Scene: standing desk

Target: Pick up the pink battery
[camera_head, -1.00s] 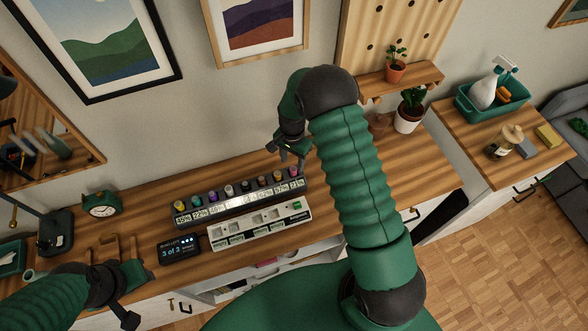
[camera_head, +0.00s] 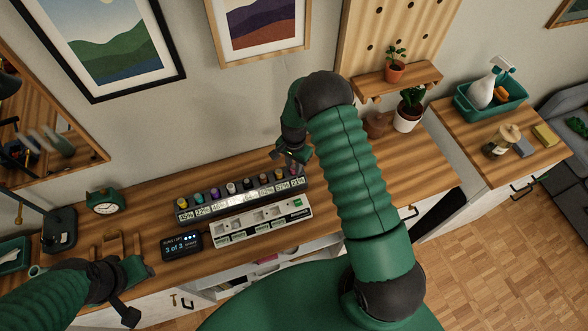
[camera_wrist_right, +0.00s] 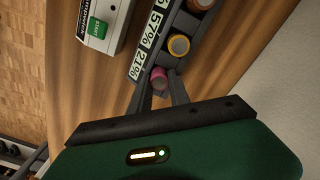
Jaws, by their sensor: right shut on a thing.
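The pink battery (camera_wrist_right: 158,76) stands at the end of the dark battery rack (camera_wrist_right: 163,42), beside the 21% label in the right wrist view. My right gripper (camera_wrist_right: 161,92) is shut on it, one finger on each side. In the head view my right gripper (camera_head: 291,160) is at the right end of the rack (camera_head: 240,208) and mostly hides the battery there. The battery still appears to be at its place in the rack. My left gripper (camera_head: 126,292) is at the lower left over the desk edge, away from the rack; its jaw opening is unclear.
An orange-topped battery (camera_wrist_right: 179,45) sits close beside the pink one. A white tray with slots and a green button (camera_head: 262,222) lies in front of the rack. A small dark display (camera_head: 181,246) reads 3 of 3. The desk right of the rack is mostly clear.

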